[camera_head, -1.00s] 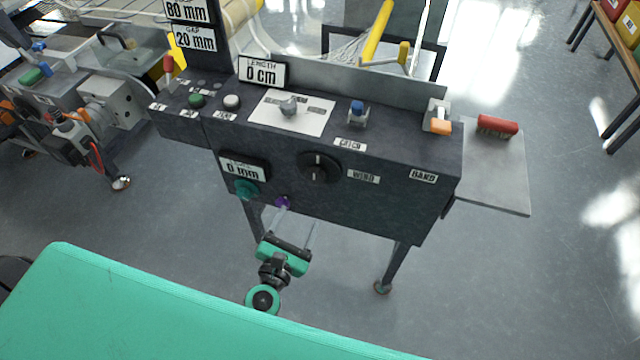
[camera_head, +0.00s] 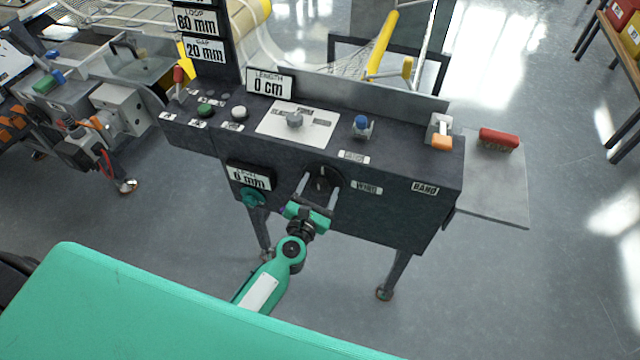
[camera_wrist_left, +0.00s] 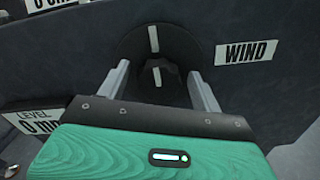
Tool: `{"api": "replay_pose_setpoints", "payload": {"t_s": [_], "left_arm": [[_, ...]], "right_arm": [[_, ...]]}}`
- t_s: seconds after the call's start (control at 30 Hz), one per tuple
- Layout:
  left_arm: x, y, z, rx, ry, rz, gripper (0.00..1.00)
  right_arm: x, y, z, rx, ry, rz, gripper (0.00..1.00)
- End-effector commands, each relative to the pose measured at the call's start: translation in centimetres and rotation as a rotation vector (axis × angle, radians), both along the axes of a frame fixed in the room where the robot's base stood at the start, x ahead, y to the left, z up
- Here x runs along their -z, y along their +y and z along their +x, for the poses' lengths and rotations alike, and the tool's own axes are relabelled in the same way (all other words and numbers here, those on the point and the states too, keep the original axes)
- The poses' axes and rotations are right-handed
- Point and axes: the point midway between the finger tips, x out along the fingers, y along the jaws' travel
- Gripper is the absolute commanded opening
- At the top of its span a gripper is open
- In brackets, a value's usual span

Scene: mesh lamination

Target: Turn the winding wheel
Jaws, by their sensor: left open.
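The winding wheel (camera_head: 322,180) is a round black disc with a raised knob and white marks on the front panel of the dark machine, left of the WIND label (camera_head: 366,188). In the left wrist view the wheel (camera_wrist_left: 136,46) shows a white line above a lobed knob (camera_wrist_left: 160,79). My left gripper (camera_head: 318,185) is open in front of the wheel. In the left wrist view the fingers (camera_wrist_left: 160,85) reach up on either side of the knob, apart from each other. I cannot tell whether they touch it. My right gripper is out of view.
A teal knob (camera_head: 252,197) and a 0 mm display (camera_head: 249,177) are left of the wheel. A switch plate (camera_head: 297,126), blue-topped switch (camera_head: 361,126) and orange-tipped BAND switch (camera_head: 441,142) sit on top. A red-handled block (camera_head: 498,140) lies on the side shelf.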

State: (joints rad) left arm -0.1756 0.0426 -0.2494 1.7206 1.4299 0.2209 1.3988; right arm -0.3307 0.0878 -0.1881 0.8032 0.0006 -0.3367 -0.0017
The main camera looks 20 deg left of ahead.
Motion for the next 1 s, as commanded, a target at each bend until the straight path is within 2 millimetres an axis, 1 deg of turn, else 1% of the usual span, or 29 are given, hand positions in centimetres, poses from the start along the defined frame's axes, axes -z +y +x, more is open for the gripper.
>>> {"api": "replay_pose_setpoints", "payload": {"t_s": [0.03, 0.17, 0.43, 0.47, 0.6, 0.67, 0.7, 1.0], "left_arm": [[-0.07, -0.03, 0.4, 0.0, 0.0, 0.0, 0.66], [-0.02, -0.04, 0.92, 0.0, 0.0, 0.0, 0.66], [0.0, -0.04, 0.99, 0.0, 0.0, 0.0, 0.66], [0.0, -0.04, 0.99, 0.0, 0.0, 0.0, 0.62], [0.0, -0.04, 0.98, 0.0, 0.0, 0.0, 0.35], [0.0, -0.04, 0.97, 0.0, 0.0, 0.0, 0.23], [0.0, -0.04, 0.97, 0.0, 0.0, 0.0, 0.21], [-0.04, -0.07, 0.96, 0.0, -0.001, 0.04, 0.22]], "right_arm": [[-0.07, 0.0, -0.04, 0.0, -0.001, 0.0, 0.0], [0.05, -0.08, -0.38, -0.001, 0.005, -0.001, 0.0], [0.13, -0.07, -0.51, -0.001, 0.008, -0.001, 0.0], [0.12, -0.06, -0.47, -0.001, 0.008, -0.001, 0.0], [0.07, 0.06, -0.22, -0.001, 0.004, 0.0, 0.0], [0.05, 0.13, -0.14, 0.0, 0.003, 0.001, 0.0], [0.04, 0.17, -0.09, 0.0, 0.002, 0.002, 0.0], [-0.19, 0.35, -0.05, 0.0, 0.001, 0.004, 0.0]]}}
